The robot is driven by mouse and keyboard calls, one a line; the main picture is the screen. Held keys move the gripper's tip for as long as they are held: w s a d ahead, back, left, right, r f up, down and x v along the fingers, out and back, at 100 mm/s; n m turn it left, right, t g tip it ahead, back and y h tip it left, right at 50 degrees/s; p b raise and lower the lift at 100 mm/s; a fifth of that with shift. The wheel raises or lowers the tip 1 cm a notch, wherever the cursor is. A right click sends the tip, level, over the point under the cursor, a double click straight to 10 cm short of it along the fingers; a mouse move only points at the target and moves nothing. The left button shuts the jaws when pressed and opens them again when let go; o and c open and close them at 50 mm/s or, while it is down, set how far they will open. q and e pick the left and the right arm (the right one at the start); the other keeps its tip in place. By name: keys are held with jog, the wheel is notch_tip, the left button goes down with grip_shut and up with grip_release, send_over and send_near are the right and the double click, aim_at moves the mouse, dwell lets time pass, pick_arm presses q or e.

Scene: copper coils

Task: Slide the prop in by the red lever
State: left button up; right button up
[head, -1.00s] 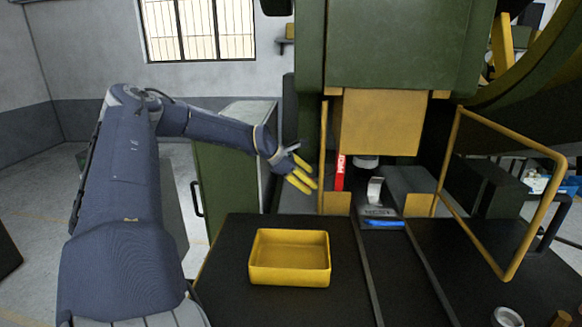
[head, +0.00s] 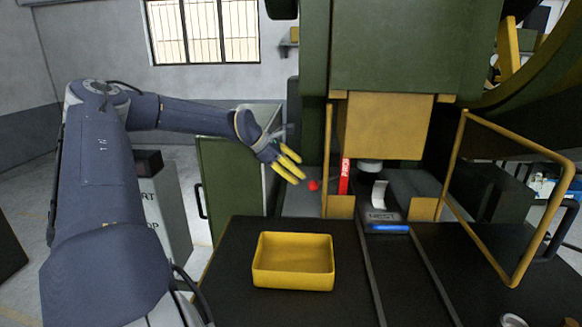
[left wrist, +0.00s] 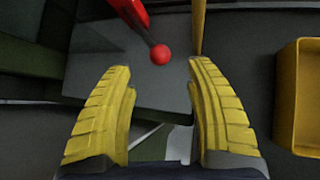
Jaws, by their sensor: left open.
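The red lever ends in a red ball knob (head: 313,185), just left of a thin yellow post. The upright red prop (head: 344,177) stands right of that post, under the press head. In the left wrist view the knob (left wrist: 160,54) is on a dark rod that runs up to the red bar (left wrist: 130,12). My left gripper (head: 296,168) is open and empty, up and left of the knob in the head view. In the left wrist view the knob lies beyond and between the yellow fingertips (left wrist: 160,75), apart from them. My right gripper is out of view.
A yellow tray (head: 293,284) sits on the dark table in front. A yellow guard frame (head: 457,170) stands to the right. A block with a blue edge and a curved pale piece (head: 379,195) lies under the press head (head: 385,125). A green cabinet (head: 230,185) stands behind the gripper.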

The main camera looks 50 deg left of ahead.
pick_arm(q)
jog(key=shift+v, duration=1.05)
